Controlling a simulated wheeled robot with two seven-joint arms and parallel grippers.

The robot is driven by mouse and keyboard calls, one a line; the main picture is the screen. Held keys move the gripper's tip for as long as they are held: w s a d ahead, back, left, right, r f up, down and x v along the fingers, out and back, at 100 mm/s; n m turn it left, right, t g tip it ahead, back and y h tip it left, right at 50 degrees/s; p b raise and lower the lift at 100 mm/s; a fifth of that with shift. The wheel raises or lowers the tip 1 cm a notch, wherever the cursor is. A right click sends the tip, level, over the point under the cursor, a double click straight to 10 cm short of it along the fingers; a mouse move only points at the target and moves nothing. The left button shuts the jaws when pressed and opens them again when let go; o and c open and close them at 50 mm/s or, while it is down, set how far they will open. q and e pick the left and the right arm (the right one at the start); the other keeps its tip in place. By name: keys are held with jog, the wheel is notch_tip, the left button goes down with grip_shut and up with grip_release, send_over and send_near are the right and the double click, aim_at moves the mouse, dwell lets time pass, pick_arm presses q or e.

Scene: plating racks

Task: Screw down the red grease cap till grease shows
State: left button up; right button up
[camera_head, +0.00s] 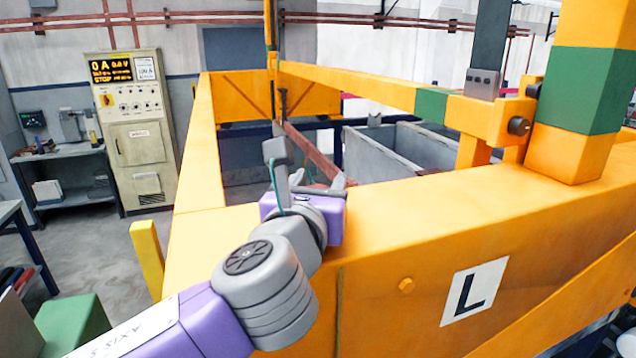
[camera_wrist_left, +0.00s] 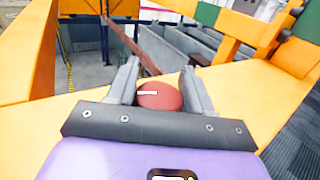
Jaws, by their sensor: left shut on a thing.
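The red grease cap (camera_wrist_left: 159,97) sits between the two grey fingers of my left gripper (camera_wrist_left: 160,88) in the left wrist view. It is round and has a short white mark on its top. The fingers are shut on its two sides. Its base and whatever is under it are hidden. In the head view my left gripper (camera_head: 317,182) is over the top of the orange beam (camera_head: 420,205), and only a sliver of red shows between the fingers. My right gripper is in neither view.
An orange post (camera_head: 570,150) with a green band stands on the beam at the right. Grey tanks (camera_head: 385,160) lie behind the beam. A control cabinet (camera_head: 135,130) stands at the back left. The beam top right of my gripper is clear.

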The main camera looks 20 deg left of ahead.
pick_arm(q)
jog(key=o, duration=1)
jog(key=shift+c, duration=0.2)
jog(key=s+b, duration=0.1)
jog(key=s, duration=0.6)
jog(key=shift+s+d, duration=0.15)
jog(key=shift+s, duration=0.15)
